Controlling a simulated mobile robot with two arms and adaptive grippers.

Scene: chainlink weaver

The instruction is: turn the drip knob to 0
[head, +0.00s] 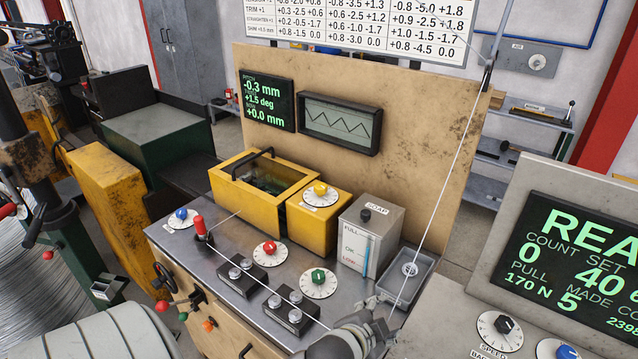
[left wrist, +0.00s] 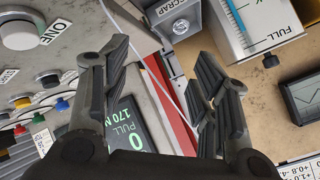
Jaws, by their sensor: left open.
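My left gripper (left wrist: 163,85) is open, with nothing between its fingers in the left wrist view. The grey soap box (head: 370,245) stands at the right of the steel bench, with a black knob (head: 366,214) on its top. In the left wrist view the soap box (left wrist: 262,25) is at the upper right, and its black knob (left wrist: 270,61) is to the right of my fingers and apart from them. I cannot read a drip label or this knob's setting. My right gripper is not in view.
Dials with a blue knob (head: 181,213), red knob (head: 270,248), green knob (head: 318,276) and yellow knob (head: 320,188) are nearby. A scrap tray (head: 427,270) sits right of the soap box. A thin wire (head: 440,190) slants down past it. A console screen (head: 570,265) stands at right.

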